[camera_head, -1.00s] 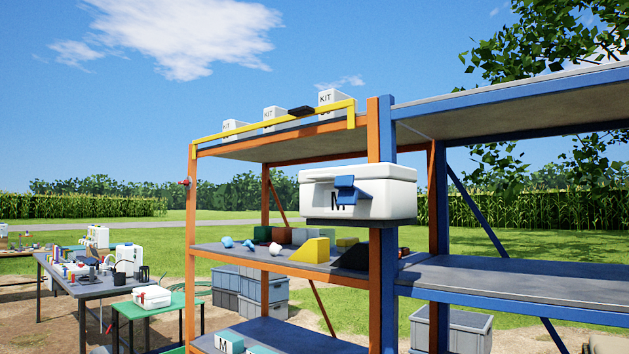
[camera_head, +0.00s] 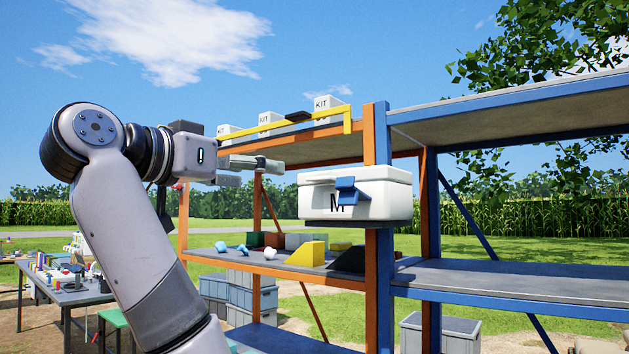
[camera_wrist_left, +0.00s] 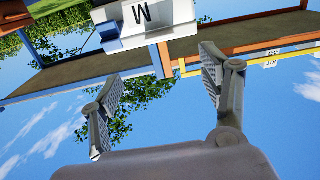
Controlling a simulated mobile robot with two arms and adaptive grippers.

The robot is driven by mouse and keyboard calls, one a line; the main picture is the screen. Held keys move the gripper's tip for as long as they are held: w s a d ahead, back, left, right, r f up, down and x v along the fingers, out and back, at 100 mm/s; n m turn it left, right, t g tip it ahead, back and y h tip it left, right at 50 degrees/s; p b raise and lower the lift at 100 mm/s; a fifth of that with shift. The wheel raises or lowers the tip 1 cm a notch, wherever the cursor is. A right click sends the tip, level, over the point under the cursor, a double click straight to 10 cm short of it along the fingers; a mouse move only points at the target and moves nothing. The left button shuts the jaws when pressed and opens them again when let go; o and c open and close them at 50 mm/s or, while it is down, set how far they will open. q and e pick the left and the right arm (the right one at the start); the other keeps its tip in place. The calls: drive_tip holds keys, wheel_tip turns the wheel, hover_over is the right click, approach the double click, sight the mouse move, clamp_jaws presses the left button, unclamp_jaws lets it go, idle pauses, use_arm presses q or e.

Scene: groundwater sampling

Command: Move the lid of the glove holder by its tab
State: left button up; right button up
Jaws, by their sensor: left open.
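The glove holder (camera_head: 385,200) is a white box marked M, mounted on the shelf post at mid-height. Its white lid (camera_head: 385,178) is on top, and a blue tab (camera_head: 347,190) stands out at the front. My left gripper (camera_head: 262,172) is open and empty, to the left of the box and apart from it, about level with the lid. In the left wrist view the box (camera_wrist_left: 145,18) appears upside down at the top, beyond the two spread fingers (camera_wrist_left: 160,95). My right gripper is not in view.
An orange shelf rack (camera_head: 374,250) and a blue rack (camera_head: 500,276) stand side by side behind the box. A yellow bar (camera_head: 275,128) runs before white KIT boxes on the top shelf. Wedges and small items lie on the middle shelf. A work table (camera_head: 68,290) stands at left.

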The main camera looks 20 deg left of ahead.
sight(317, 179)
use_arm(q)
drive_tip(key=p+x, duration=0.5)
drive_tip(key=x, duration=1.2)
drive_tip(key=shift+w+d+p, duration=0.15)
drive_tip(key=shift+p, duration=0.2)
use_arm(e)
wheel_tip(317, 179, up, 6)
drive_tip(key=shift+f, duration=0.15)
